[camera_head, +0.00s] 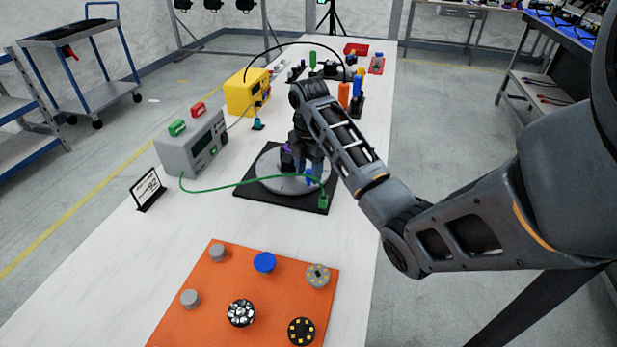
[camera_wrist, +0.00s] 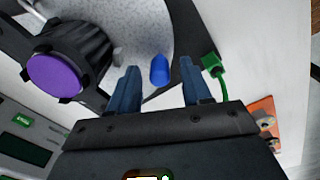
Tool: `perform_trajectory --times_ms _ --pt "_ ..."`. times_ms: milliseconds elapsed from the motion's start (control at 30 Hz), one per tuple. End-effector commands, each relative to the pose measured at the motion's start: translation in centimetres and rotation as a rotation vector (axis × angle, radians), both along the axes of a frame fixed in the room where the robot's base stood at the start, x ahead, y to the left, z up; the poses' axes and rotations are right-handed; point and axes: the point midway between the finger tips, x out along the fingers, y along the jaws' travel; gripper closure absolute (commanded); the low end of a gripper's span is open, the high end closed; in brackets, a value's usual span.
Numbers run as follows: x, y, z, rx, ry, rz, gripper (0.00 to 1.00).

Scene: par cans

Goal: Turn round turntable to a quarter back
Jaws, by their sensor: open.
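The round turntable is a grey disc (camera_head: 290,187) on a black square base (camera_head: 262,203) in the middle of the white table. It also fills the upper part of the wrist view (camera_wrist: 135,28). A black lamp-like can with a purple face (camera_wrist: 56,76) stands on the disc. A blue upright peg (camera_wrist: 160,70) rises near the disc's rim. My gripper (camera_wrist: 157,82) is open above the disc. Its two dark blue fingers stand on either side of the peg, with gaps showing. In the head view my wrist partly covers the disc and the can.
A green cable with a plug (camera_head: 324,200) runs across the turntable from a grey meter box (camera_head: 194,142). A yellow box (camera_head: 246,92) stands behind. An orange mat (camera_head: 218,290) with several round pieces lies in front. A small sign (camera_head: 147,188) stands at the left edge.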

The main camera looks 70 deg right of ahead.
Motion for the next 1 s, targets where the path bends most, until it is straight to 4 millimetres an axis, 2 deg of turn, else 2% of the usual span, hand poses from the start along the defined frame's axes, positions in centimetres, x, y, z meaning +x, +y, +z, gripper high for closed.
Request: perform_trajectory --times_ms 100,367,867,1000 --pt "-0.02 -0.01 -0.68 0.0 0.0 0.0 0.51" --pt "0.0 -0.02 -0.81 0.0 -0.001 0.0 0.52" --pt "-0.01 -0.03 -0.8 -0.001 -0.001 0.0 1.0" --pt "-0.01 -0.03 -0.8 -0.001 -0.001 0.0 1.0"
